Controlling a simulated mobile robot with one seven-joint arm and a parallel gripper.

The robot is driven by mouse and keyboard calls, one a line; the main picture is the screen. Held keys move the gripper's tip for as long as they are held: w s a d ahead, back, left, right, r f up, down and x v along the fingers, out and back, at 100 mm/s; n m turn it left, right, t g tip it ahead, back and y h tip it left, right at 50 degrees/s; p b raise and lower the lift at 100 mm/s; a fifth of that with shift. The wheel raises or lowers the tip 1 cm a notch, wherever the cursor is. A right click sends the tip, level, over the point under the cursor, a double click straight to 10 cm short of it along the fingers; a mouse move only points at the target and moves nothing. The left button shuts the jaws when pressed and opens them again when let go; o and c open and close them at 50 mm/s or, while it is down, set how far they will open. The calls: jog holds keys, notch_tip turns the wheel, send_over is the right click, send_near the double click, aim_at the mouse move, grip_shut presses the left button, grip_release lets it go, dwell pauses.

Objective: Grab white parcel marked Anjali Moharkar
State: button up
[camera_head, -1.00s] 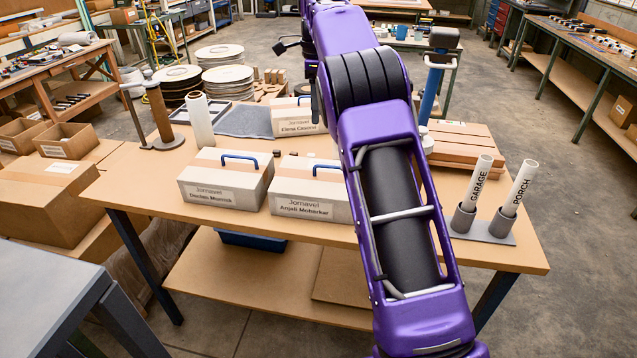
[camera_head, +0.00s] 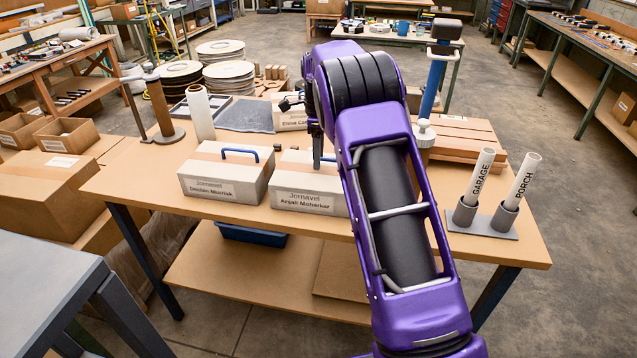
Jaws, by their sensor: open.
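The white parcel marked Anjali Moharkar (camera_head: 306,193) stands on the wooden table near its front edge. My purple arm covers its right end. My gripper (camera_head: 318,160) is mostly hidden behind the arm; a dark finger points down at the top of this parcel, by its handle. The handle is largely hidden, and I cannot tell whether the finger touches it. The gripper is open. A similar white parcel marked Declan Murnik (camera_head: 222,180), with a blue handle, stands just to the left. A third parcel, marked Elina (camera_head: 291,118), stands behind, partly covered by my arm.
A white roll (camera_head: 200,112) and a brown post (camera_head: 159,110) stand at the table's left. Tubes marked GARAGE (camera_head: 481,175) and PORCH (camera_head: 522,182) stand in holders at the right. Brown boards (camera_head: 465,138) lie behind them. The front table strip is clear.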

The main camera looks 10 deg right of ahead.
jog(key=shift+f, duration=0.85)
grip_shut()
jog(key=shift+r, duration=0.1)
dwell(0.6)
jog(key=shift+r, duration=0.1)
